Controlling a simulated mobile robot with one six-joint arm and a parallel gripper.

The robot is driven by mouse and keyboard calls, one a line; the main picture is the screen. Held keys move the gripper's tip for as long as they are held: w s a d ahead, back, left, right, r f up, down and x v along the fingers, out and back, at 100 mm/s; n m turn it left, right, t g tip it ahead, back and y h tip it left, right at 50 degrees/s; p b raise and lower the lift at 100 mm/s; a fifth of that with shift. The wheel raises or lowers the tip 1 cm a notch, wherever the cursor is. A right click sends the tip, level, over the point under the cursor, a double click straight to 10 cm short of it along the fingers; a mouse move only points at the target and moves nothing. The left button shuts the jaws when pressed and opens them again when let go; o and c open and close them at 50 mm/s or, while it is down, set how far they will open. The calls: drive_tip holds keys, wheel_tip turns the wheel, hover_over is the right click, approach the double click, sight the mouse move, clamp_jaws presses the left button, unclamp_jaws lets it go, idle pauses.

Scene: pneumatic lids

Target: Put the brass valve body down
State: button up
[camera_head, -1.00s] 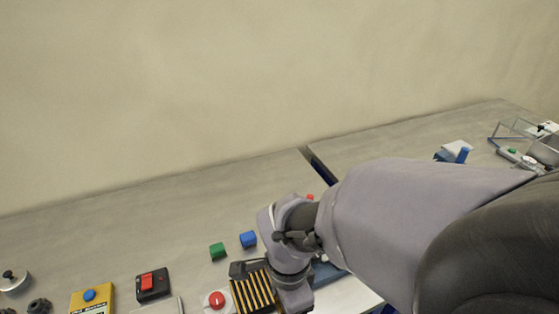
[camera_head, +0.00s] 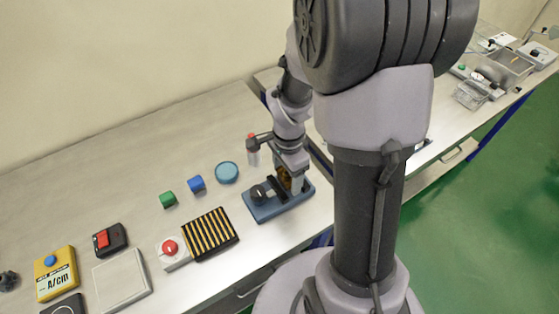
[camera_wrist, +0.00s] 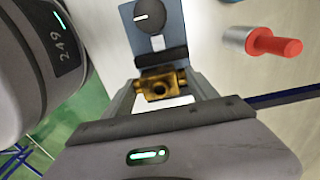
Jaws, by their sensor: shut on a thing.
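The brass valve body (camera_wrist: 158,84) is between the fingers of my gripper (camera_wrist: 163,93) in the wrist view, and the gripper is shut on it. In the head view a small part of the brass valve body (camera_head: 284,178) shows at my gripper (camera_head: 292,180), over the right part of a blue fixture (camera_head: 262,212) with a black knob. The blue fixture also shows in the wrist view (camera_wrist: 133,36). I cannot tell whether the brass body touches the fixture. My arm hides part of that area.
A red-capped cylinder (camera_head: 252,148) stands close behind the gripper. The back left of the bench is clear.

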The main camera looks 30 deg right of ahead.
sight(288, 179)
drive_tip(key=shift+w+d, duration=0.25)
drive_tip(key=shift+d, duration=0.05)
drive_tip(key=shift+w+d+f+b, duration=0.15)
drive_tip(key=shift+f+b, duration=0.6)
drive_tip(key=shift+f, duration=1.05)
drive_tip(key=shift+f, duration=0.2)
drive_tip(key=o, duration=1.9)
drive_tip(key=shift+r, duration=0.15)
